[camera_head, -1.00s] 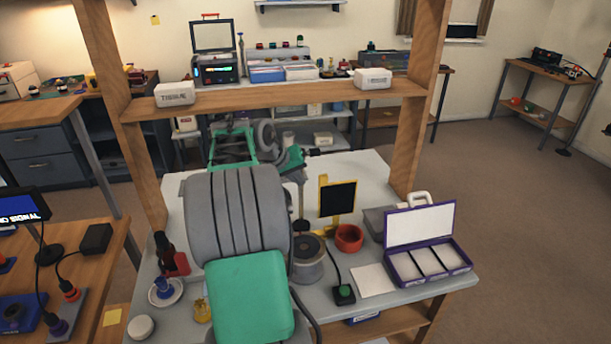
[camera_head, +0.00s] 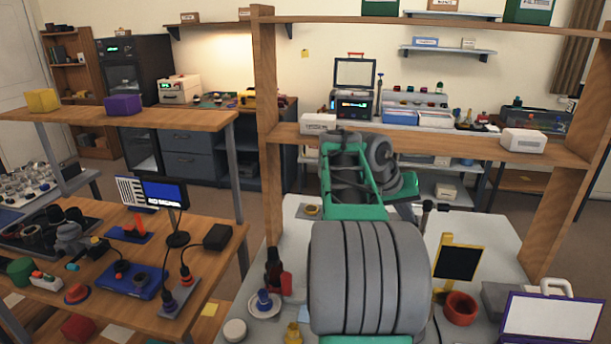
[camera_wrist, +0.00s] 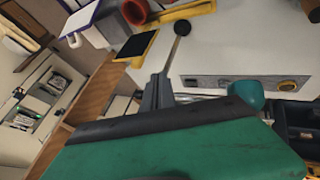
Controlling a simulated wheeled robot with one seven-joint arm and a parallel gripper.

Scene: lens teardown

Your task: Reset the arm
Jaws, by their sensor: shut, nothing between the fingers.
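My arm, with grey ribbed and green links, reaches forward over the white workbench (camera_head: 505,240) in the head view. My gripper (camera_head: 430,206) is at its far end, small and partly hidden, above the bench and left of the yellow stand with a black panel (camera_head: 458,262). In the wrist view my gripper (camera_wrist: 158,92) shows as grey fingers, shut and empty, beyond a green link with a dark edge. A thin rod with a black ball end (camera_wrist: 180,28) shows near the fingers; I cannot tell whether it touches them.
A wooden shelf frame (camera_head: 400,145) crosses behind the arm, with a post on each side. A red bowl (camera_head: 460,309), an open purple case (camera_head: 552,318) and a saucer (camera_head: 265,304) stand on the bench. A crowded wooden table (camera_head: 215,262) is on the left.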

